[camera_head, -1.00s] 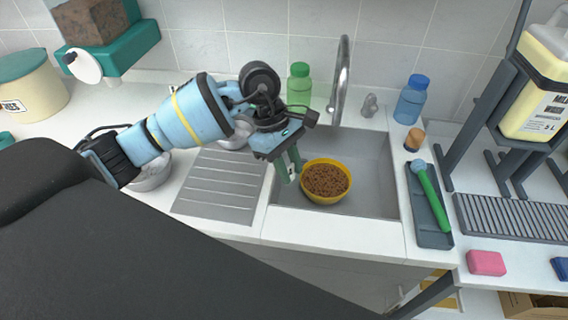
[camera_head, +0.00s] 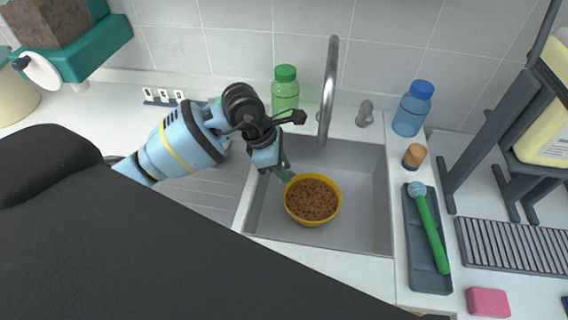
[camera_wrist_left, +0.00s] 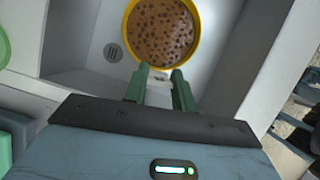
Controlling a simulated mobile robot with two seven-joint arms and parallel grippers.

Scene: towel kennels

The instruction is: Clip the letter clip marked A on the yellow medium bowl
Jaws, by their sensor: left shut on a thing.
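The yellow medium bowl (camera_head: 312,222), full of brown pellets, stands upright in the sink (camera_head: 362,215). In the left wrist view the bowl (camera_wrist_left: 194,55) lies just beyond my fingertips. My left gripper (camera_head: 287,175) is at the bowl's left rim, its green fingers pointing down toward it. It is shut on a small pale clip (camera_wrist_left: 159,76), mostly hidden between the fingers (camera_wrist_left: 160,73). I cannot read its letter, nor tell whether it touches the rim. My right gripper is not in view.
A rack with white letter clips (camera_head: 164,96) stands at the back left. The faucet (camera_head: 328,95) rises behind the sink, near a green bottle (camera_head: 285,92). A blue bottle (camera_head: 412,108) and a tray with a green-handled brush (camera_head: 428,228) are on the right.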

